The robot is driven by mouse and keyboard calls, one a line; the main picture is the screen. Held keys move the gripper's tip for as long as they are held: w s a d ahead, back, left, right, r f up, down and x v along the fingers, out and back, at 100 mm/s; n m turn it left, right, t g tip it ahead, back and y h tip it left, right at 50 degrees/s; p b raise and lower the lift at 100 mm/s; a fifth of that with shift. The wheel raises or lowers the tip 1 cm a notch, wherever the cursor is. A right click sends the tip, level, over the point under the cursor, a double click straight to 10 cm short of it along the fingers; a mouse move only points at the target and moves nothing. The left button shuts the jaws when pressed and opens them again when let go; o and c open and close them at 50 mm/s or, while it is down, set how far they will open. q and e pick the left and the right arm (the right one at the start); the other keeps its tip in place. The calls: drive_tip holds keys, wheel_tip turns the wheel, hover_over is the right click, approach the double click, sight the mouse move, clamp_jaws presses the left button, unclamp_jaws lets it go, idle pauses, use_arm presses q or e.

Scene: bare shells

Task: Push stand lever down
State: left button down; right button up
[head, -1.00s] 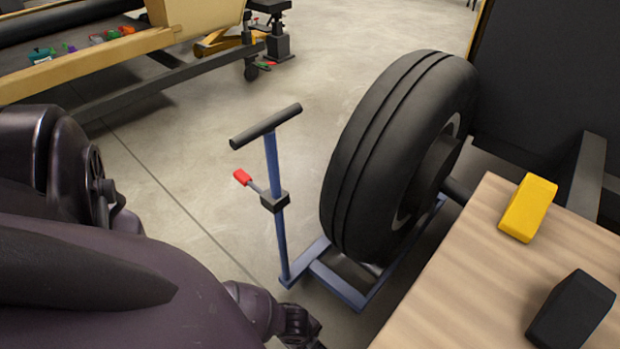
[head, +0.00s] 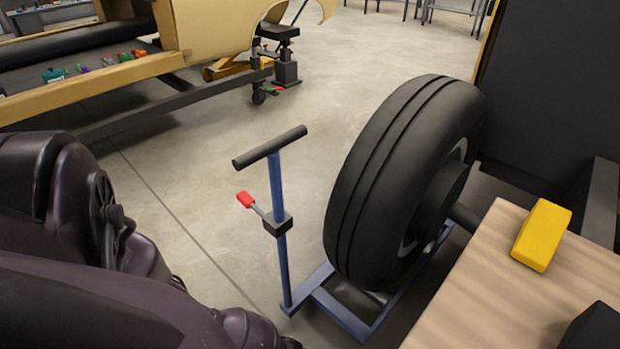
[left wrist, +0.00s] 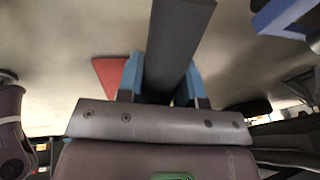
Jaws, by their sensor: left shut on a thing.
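The stand is a blue upright post (head: 278,190) with a black crossbar handle (head: 270,146) on top. Its lever sticks out up and left from a black block (head: 277,223) on the post and ends in a red tip (head: 245,199). Nothing touches the lever in the head view. My left arm fills the lower left there, its gripper out of sight. In the left wrist view my left gripper (left wrist: 160,78) has its blue fingers on either side of a dark grey bar (left wrist: 180,35); I cannot tell what the bar belongs to. My right gripper is not in view.
A large black tyre (head: 400,180) stands right of the post on the blue base frame (head: 345,318). A wooden table (head: 480,285) with a yellow block (head: 541,235) is at the lower right. A tan vehicle frame (head: 85,75) lies at the upper left. Open floor lies between.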

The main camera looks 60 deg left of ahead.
use_arm(q)
drive_tip(key=shift+d+f, duration=0.1)
drive_tip(key=c, duration=0.8)
unclamp_jaws()
drive_tip(key=shift+r, duration=0.35)
drive_tip(key=p+v, duration=0.2)
drive_tip(key=v, duration=0.2)
drive_tip(key=p+v, duration=0.3)
drive_tip(key=v, duration=0.2)
drive_tip(key=shift+w+r, duration=0.2)
drive_tip(key=shift+s+r, duration=0.35)
drive_tip(key=shift+s, duration=0.05)
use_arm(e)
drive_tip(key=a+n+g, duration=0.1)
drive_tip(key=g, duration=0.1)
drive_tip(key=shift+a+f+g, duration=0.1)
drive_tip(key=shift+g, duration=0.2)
